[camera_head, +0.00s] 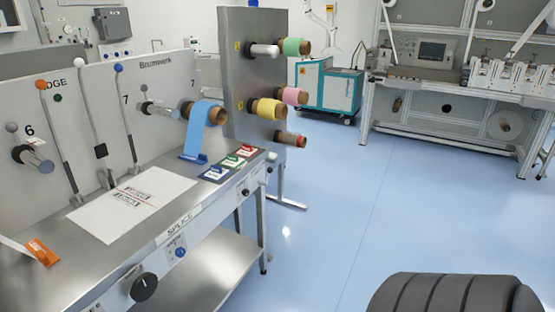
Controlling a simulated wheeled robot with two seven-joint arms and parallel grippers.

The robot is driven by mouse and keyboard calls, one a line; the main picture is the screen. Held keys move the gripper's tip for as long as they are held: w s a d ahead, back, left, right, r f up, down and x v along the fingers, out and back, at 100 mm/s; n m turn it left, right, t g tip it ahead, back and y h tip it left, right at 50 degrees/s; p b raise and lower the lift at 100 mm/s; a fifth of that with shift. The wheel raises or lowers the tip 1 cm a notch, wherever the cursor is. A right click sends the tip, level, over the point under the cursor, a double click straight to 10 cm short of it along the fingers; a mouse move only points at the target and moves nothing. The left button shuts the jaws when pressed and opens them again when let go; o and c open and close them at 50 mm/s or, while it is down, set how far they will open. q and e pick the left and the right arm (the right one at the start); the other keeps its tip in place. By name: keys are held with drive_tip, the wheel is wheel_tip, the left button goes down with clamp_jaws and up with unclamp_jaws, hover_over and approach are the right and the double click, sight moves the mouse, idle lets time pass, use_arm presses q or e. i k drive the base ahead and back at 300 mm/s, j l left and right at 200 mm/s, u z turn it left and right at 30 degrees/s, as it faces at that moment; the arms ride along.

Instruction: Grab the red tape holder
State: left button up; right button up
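A small red holder (247,150) with a white label lies at the far right end of the steel splice table. It is the rearmost of three similar flat pieces in a row; a green one (234,160) and a blue one (215,173) lie in front of it. I take the red one to be the tape holder. Nothing covers it. Neither of my grippers is in view.
The splice table (178,213) has a white printed sheet (132,203) and an orange piece (42,251). A blue web roll (212,113) hangs behind the holders. A steel panel (240,50) carries several coloured rolls. Blue floor (370,215) is open to the right.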

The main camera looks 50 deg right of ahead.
sight(245, 150)
drive_tip(key=z, duration=1.25)
